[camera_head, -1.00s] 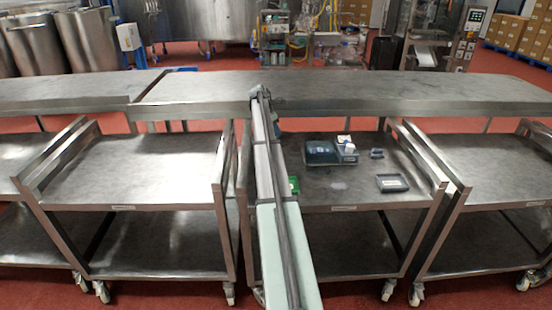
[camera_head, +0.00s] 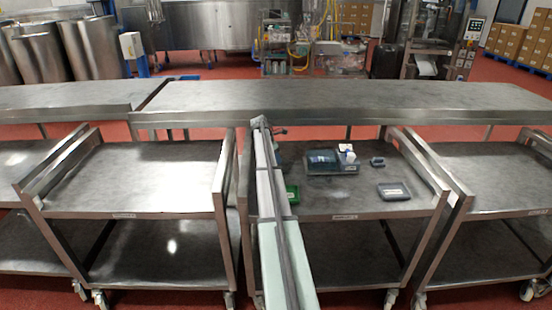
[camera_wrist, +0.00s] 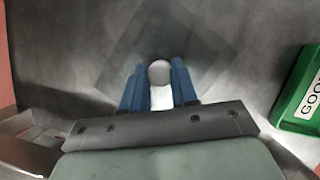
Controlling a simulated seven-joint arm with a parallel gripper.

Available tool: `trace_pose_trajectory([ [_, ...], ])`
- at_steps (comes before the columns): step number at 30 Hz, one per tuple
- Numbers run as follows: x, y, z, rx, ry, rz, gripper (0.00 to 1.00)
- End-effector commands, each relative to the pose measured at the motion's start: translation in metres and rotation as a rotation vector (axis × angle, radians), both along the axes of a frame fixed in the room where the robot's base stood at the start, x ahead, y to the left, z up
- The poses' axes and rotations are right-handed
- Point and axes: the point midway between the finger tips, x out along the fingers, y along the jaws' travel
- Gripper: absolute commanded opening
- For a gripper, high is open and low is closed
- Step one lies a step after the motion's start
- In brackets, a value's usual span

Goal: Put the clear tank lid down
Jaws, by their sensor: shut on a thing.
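In the wrist view, my gripper (camera_wrist: 159,84) has its blue fingers on either side of a round grey knob (camera_wrist: 159,72), with a white part below it. A faint see-through square around the knob is the clear tank lid (camera_wrist: 205,42). It hangs over or lies on a dark grey surface; I cannot tell whether it touches. In the head view, my arm's far end (camera_head: 262,122) is at the back left of the middle cart's top shelf. The fingers and lid are not clear there.
A green box (camera_wrist: 303,98) marked GOO… lies at the right in the wrist view. On the cart's shelf (camera_head: 340,203) are a dark tank (camera_head: 322,168) with a white item (camera_head: 346,153), a small dark part (camera_head: 378,162) and a dark tray (camera_head: 392,190). A long steel table (camera_head: 350,98) runs behind.

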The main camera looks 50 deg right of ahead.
Motion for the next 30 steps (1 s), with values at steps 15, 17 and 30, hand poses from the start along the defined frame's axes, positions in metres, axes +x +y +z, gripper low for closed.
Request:
trace_pose_trajectory([
  [15, 0.0, 0.0, -0.002, 0.0, -0.001, 0.0, 0.45],
  [17, 0.0, 0.0, -0.002, 0.0, -0.001, 0.0, 0.5],
  [30, 0.001, 0.003, 0.009, -0.001, -0.002, 0.001, 0.54],
])
